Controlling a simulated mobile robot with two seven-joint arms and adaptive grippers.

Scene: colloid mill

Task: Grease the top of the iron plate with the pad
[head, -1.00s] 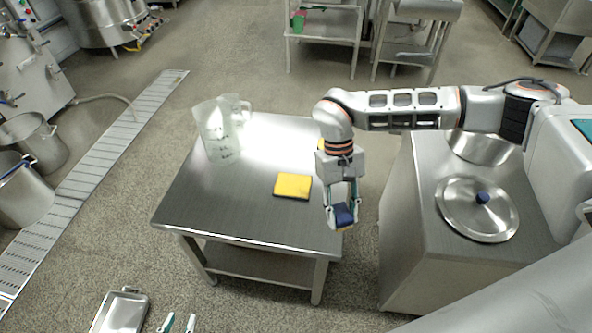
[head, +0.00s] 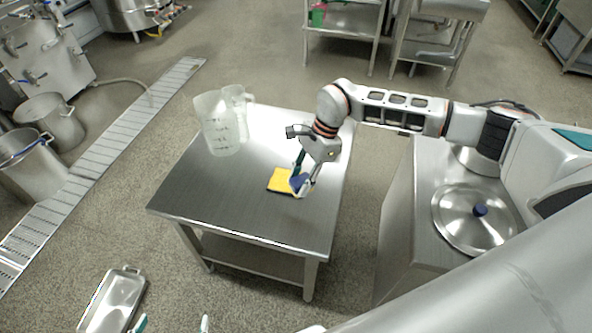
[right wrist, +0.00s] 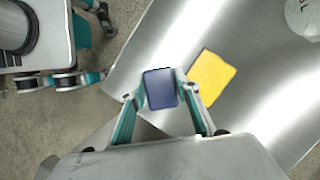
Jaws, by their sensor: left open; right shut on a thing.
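My right gripper (head: 301,187) is shut on a small blue pad (right wrist: 160,88). In the head view it holds the pad over the right edge of a flat yellow-topped square with a dark rim, which I take to be the iron plate (head: 279,180). The plate lies on the steel table (head: 200,195). In the right wrist view the plate (right wrist: 212,77) shows to the right of the pad. I cannot tell whether the pad touches it. My left gripper (head: 172,325) is open and empty at the bottom edge of the head view, only its fingertips showing.
Two translucent measuring jugs (head: 222,135) stand at the table's back left. A metal tray (head: 112,302) lies at lower left. A steel cabinet (head: 400,215) with a round lid (head: 475,222) stands to the right. The table's front left is clear.

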